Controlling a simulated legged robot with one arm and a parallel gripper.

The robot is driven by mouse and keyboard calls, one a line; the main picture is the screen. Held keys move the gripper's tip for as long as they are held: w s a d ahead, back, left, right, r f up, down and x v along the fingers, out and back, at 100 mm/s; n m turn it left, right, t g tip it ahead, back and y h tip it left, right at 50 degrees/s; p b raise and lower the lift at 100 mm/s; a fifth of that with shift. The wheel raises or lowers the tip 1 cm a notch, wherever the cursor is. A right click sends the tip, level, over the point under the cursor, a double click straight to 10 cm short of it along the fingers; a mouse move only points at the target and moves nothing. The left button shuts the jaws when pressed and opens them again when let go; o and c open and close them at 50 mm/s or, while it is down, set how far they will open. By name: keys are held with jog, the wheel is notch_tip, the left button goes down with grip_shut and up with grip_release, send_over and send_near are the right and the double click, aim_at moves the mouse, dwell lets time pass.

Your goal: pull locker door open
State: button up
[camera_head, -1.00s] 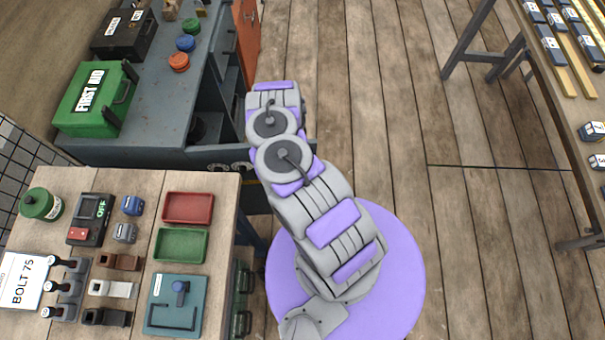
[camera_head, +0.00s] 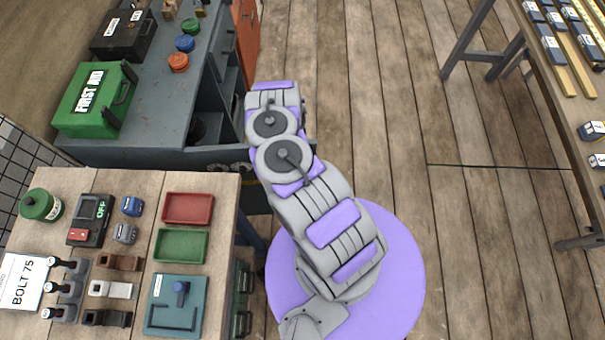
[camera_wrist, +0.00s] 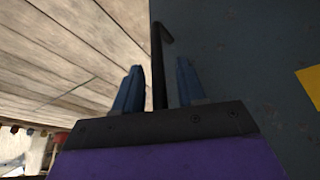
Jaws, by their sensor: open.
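In the wrist view my gripper (camera_wrist: 158,88) is open, with one blue finger on each side of a thin black handle (camera_wrist: 157,60). The handle stands between the fingers with a bent upper end; contact cannot be told. The dark blue-grey locker door (camera_wrist: 240,50) fills the right side of that view, with a yellow patch (camera_wrist: 309,84) on it. In the head view a thin dark door edge (camera_head: 325,148) shows to the right of my arm. My gripper and the handle are hidden behind the arm there.
A grey workbench (camera_head: 150,130) with a green first aid box (camera_head: 95,98) stands at upper left. A wooden table (camera_head: 222,215) with trays and small tools is at lower left. Plank floor (camera_head: 400,120) is clear to the right.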

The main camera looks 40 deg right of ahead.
jog(key=p+v, duration=0.8)
jog(key=v, duration=0.9)
jog(key=shift+a, duration=0.2)
